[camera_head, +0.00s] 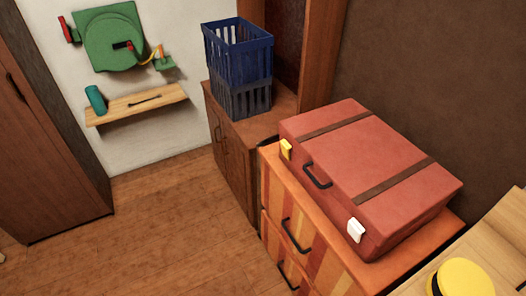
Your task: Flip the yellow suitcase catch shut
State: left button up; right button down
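A red suitcase (385,172) with two brown straps lies closed and flat on an orange striped drawer cabinet (283,197) at the right. Its yellow catch (286,149) is on the front side near the left corner. The catch is small in the view, and I cannot tell whether it is open or shut. A white catch (356,230) sits near the right corner of the same side. A black handle (318,177) is between the catches. Neither of my grippers is in view.
A blue crate (238,62) stands on a brown cabinet (262,127) behind the suitcase. A yellow round object (461,279) lies on a wooden surface (495,250) at lower right. A wall shelf (138,103) holds a teal cylinder (95,99). The wooden floor (160,235) is clear.

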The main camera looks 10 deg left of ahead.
aim_at(285, 146)
jog(key=j+u, duration=0.1)
jog(key=j, duration=0.7)
jog(key=j+u, duration=0.1)
jog(key=j, duration=0.7)
jog(key=i+j+u, duration=0.15)
jog(key=j, duration=0.6)
